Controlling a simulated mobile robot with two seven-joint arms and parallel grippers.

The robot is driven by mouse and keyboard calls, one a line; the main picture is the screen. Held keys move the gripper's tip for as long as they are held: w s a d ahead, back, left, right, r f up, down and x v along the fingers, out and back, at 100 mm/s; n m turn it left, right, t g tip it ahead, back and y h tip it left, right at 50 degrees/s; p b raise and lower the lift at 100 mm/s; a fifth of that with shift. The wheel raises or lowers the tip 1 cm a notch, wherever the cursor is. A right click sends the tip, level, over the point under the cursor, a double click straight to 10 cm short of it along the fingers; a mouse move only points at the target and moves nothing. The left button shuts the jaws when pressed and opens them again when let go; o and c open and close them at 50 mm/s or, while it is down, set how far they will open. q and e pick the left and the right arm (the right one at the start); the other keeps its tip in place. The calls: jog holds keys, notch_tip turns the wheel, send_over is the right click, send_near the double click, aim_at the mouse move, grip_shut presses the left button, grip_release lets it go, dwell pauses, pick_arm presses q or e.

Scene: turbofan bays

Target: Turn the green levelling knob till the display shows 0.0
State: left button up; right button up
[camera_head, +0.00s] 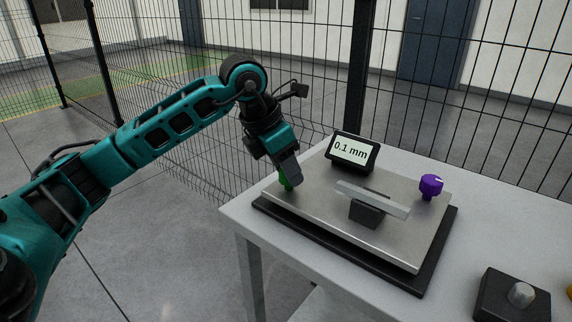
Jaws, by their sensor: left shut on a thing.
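The green levelling knob (285,180) sits at the left corner of the metal plate (385,234), mostly hidden by my left gripper. My left gripper (288,176) points down and is shut on the green knob. The display (353,151) stands at the back edge of the plate and reads 0.1 mm. My right gripper is not in view.
A purple knob (431,186) stands at the plate's right corner. A grey bar (372,198) rests on a dark block (366,214) on the plate. A black box with a grey knob (511,297) is at the table's lower right. A wire fence stands behind the table (262,238).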

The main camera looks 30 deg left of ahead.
pick_arm(q)
jog(key=shift+n, duration=0.6)
jog(key=shift+y, duration=0.3)
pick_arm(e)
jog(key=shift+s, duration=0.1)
pick_arm(q)
jog(key=o, duration=1.1)
jog(key=shift+c, duration=0.2)
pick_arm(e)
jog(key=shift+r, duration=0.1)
pick_arm(q)
jog(key=p+v, duration=0.1)
jog(key=v, duration=1.2)
jog(key=shift+s, duration=0.2)
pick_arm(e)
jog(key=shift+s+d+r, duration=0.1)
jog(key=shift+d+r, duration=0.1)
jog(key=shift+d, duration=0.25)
